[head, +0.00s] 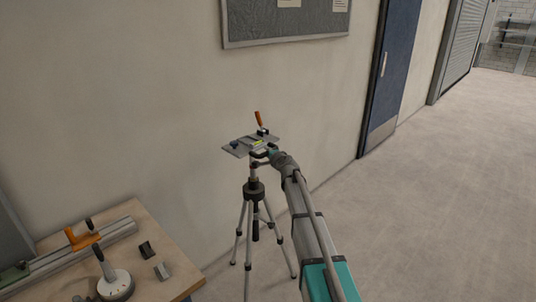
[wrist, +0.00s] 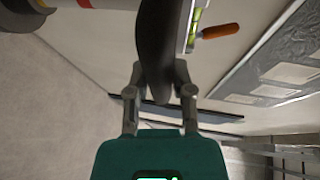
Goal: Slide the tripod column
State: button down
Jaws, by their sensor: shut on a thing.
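The tripod (head: 254,188) stands upright on the floor near the wall, its legs spread. Its grey column shows below a flat plate (head: 236,151), which bears a yellow-green level and an orange-handled part (head: 260,119). My gripper (head: 262,155) is at the tripod's head, just under the plate. In the wrist view my gripper (wrist: 160,72) is shut on a dark tapered handle (wrist: 156,35), one finger on each side. The level vial (wrist: 194,17) and orange handle (wrist: 220,31) show at the top right.
A wooden bench (head: 178,248) at lower left holds a rail (head: 85,247), an orange-handled clamp (head: 82,238), a round-based tool (head: 115,284) and small dark blocks. The wall with a pinboard (head: 285,24) is close behind the tripod. The floor to the right is open.

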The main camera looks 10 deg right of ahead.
notch_tip(320, 180, down, 13)
jog(key=b, duration=1.2)
jog(key=shift+f+b, duration=0.2)
jog(key=shift+b, duration=0.15)
jog(key=shift+c, duration=2.4)
grip_release()
jog(key=shift+s, duration=0.1)
